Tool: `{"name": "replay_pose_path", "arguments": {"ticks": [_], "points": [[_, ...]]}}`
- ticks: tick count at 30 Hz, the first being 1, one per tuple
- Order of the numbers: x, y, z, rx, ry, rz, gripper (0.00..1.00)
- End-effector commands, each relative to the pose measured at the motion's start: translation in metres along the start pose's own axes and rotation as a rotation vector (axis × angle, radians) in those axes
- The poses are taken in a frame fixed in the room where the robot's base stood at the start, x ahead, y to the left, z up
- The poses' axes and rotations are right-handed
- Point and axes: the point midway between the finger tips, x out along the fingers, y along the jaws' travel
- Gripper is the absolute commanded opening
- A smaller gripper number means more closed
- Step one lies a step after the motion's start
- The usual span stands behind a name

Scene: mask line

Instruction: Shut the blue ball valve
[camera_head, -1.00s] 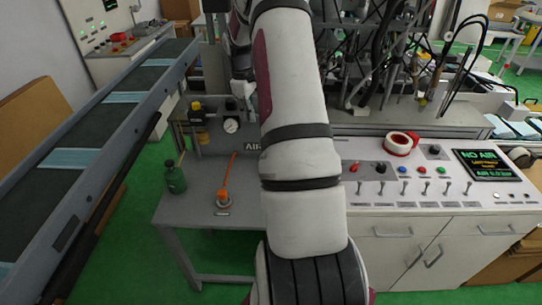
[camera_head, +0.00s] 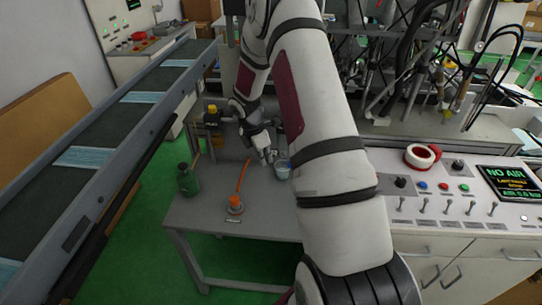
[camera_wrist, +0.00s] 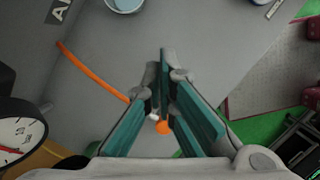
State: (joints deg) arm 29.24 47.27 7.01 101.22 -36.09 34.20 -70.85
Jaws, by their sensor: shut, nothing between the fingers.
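My gripper (camera_head: 268,158) is shut and empty, pointing down in front of the grey air panel above the grey bench. In the wrist view its teal-padded fingers (camera_wrist: 165,72) converge over the bench top. I cannot make out a blue ball valve in either view; my arm and gripper cover part of the panel. A yellow-topped fitting (camera_head: 211,115) shows on the panel left of my gripper. A round gauge (camera_wrist: 22,138) is at the left edge of the wrist view. The display (camera_head: 507,182) reads NO AIR.
A green bottle (camera_head: 188,180) stands left. A cup with pale blue contents (camera_head: 282,169) stands right of my gripper.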

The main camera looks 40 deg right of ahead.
Motion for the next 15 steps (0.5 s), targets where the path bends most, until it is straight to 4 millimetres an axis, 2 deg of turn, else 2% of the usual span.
{"name": "replay_pose_path", "arguments": {"ticks": [3, 11, 15], "points": [[0.025, -0.002, 0.000, 0.002, 0.001, -0.005, 0.00], [0.075, -0.002, 0.000, 0.003, 0.001, -0.003, 0.00], [0.073, -0.002, 0.024, 0.008, 0.000, 0.000, 0.00]]}}
